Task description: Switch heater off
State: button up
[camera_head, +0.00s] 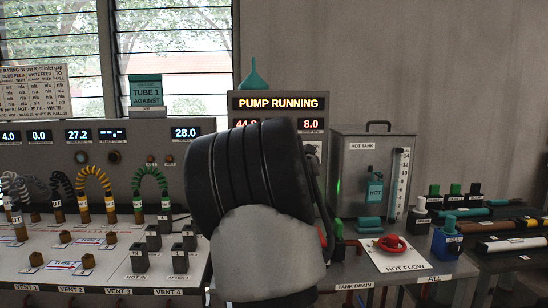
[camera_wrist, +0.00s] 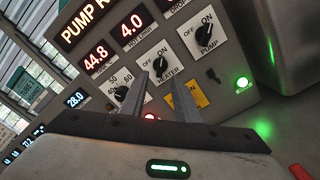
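The heater switch (camera_wrist: 160,66) is a black rotary knob on a white plate marked OFF and ON, in the wrist view. Its pointer direction is hard to make out. My gripper (camera_wrist: 160,78) is open, with its two grey fingers pointing at the panel just below the heater switch. The fingers look empty and partly cover the plate's lower area; whether they touch the knob cannot be told. A red lamp (camera_wrist: 150,116) glows between the fingers. In the head view my arm hides the gripper and most of the pump panel (camera_head: 277,92).
The pump switch (camera_wrist: 204,33) is right of the heater switch, with a green lamp (camera_wrist: 242,82) below it. A graduated dial (camera_wrist: 120,94) is to the left and a yellow label (camera_wrist: 194,95) to the right. A hot tank (camera_head: 350,160) stands right of the panel.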

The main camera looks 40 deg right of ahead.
jog(key=p+x, duration=0.4)
jog(key=x, duration=0.4)
jog(key=shift+a+f, duration=0.1)
jog(key=shift+f, duration=0.05)
grip_shut()
dwell(1.3)
